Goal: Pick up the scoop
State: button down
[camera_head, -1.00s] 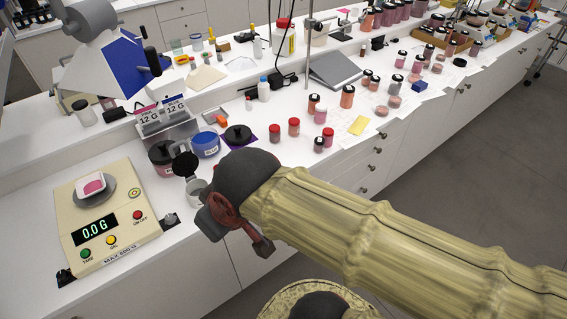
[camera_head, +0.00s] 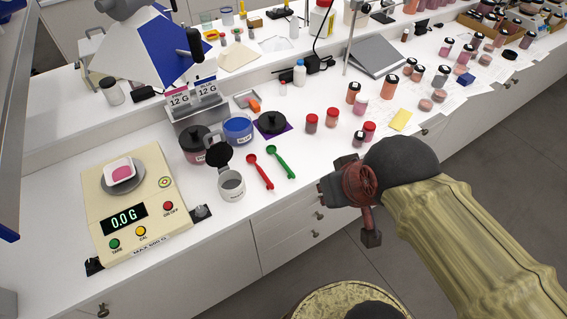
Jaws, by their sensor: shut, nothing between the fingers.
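A red scoop (camera_head: 260,172) and a green scoop (camera_head: 280,162) lie side by side on the white counter, in front of the jars. My gripper (camera_head: 328,190) is to the right of both scoops, near the counter's front edge, and apart from them. It is shut and empty. Its fingers are small and dark in this view.
Red-capped jars (camera_head: 332,117) stand behind my gripper.

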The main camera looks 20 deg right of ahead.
aim_at(271, 149)
jog(key=u, duration=1.3)
jog(key=z, duration=1.3)
jog(key=i+l+u, duration=0.2)
jog(key=u, duration=0.15)
jog(key=i+l+u, duration=0.2)
jog(key=u, duration=0.15)
jog(key=i+l+u, duration=0.15)
jog(key=l+u, duration=0.2)
